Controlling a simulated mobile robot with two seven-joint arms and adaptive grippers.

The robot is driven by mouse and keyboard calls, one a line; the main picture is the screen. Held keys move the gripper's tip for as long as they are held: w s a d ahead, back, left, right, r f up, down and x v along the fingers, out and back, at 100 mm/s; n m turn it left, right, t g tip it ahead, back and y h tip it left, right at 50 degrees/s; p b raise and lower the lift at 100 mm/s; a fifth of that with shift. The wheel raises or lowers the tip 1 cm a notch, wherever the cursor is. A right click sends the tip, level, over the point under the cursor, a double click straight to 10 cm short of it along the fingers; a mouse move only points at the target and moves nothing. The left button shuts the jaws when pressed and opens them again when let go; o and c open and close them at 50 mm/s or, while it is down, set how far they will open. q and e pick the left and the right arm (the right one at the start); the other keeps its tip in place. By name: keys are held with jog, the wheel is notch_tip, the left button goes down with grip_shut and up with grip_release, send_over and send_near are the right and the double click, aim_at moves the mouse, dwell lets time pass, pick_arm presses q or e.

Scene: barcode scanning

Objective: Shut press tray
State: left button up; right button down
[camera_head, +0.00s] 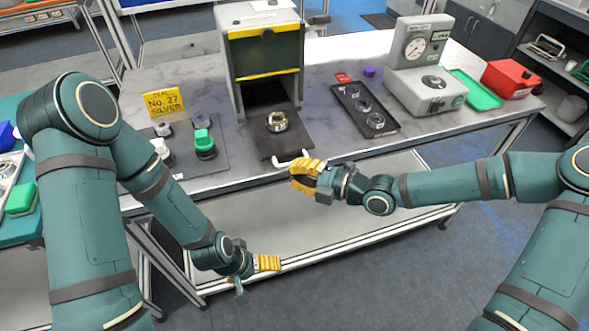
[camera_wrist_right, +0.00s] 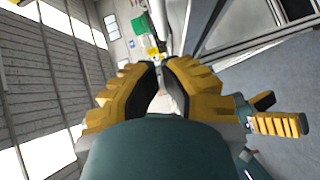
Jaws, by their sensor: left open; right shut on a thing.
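The press (camera_head: 262,50) is a grey box with yellow stripes and an open front on the table. Its dark tray (camera_head: 270,145) is slid out in front of it, with a round metal and brass-coloured piece (camera_head: 277,122) on it. The white tray handle (camera_head: 287,163) sticks out at the tray's front edge. My right gripper (camera_head: 300,173), with yellow fingers, is shut on the handle; its fingers hide the handle's right end. The fingers also fill the right wrist view (camera_wrist_right: 160,80). My left gripper (camera_head: 272,263) is open and empty, low in front of the table.
A yellow sign (camera_head: 163,102) and several small stamps on a dark mat (camera_head: 181,160) stand left of the tray. A black holder (camera_head: 361,108) with round pieces lies to the right. Beyond it are a gauge device (camera_head: 420,75), a green tray (camera_head: 475,90) and a red box (camera_head: 511,78).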

jog(key=shift+w+a+f, duration=0.15)
jog(key=shift+w+a, duration=0.05)
jog(key=shift+w, duration=0.3)
jog(key=shift+w+a+f, duration=0.1)
jog(key=shift+w+a, duration=0.05)
jog(key=shift+w, duration=0.35)
pick_arm(q)
jog(key=shift+f, duration=0.1)
